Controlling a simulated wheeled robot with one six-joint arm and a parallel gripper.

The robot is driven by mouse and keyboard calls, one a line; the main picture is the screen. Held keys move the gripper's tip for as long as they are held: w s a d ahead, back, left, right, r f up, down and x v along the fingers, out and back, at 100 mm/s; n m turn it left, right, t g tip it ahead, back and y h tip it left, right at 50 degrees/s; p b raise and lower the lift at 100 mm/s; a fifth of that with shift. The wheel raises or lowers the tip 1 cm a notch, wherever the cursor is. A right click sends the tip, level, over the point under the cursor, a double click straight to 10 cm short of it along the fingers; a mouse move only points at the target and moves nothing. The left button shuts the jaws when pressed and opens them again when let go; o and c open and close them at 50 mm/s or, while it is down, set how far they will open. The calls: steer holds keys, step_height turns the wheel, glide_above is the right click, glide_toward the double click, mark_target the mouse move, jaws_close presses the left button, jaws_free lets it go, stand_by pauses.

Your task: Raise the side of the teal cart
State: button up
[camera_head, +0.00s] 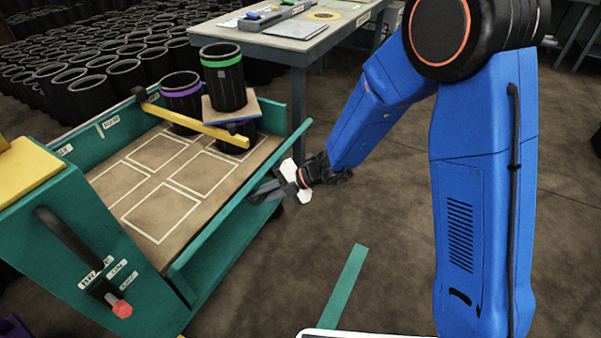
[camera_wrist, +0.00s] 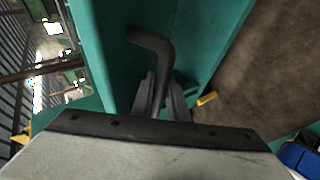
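The teal cart (camera_head: 135,300) stands at the left with a brown deck marked with pale rectangles. Its long right side panel (camera_head: 222,240) sits low, its top edge near deck level; its exact tilt is hard to tell. My gripper (camera_head: 280,188) is at the far half of this panel, by its outer edge. In the wrist view a dark bent handle (camera_wrist: 155,45) on the teal panel (camera_wrist: 205,40) passes between my two grey fingers (camera_wrist: 161,95). They look closed on it from both sides. The handle is mostly hidden in the head view.
A yellow bar (camera_head: 195,123) crosses above the deck. Black sleeves with purple (camera_head: 182,105) and green (camera_head: 222,80) bands stand at its far end, the green-banded one on a small board. A grey table (camera_head: 290,40) stands behind. Floor (camera_head: 380,230) right of the cart is open.

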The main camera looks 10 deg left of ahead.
steer(key=a+r+v, duration=0.1)
steer(key=v, duration=1.7)
steer(key=shift+w+r, duration=0.35)
steer(key=shift+r, duration=0.05)
stand_by(1.2)
steer(key=shift+d, duration=0.15)
steer(key=v, duration=1.7)
steer(key=shift+r, duration=0.2)
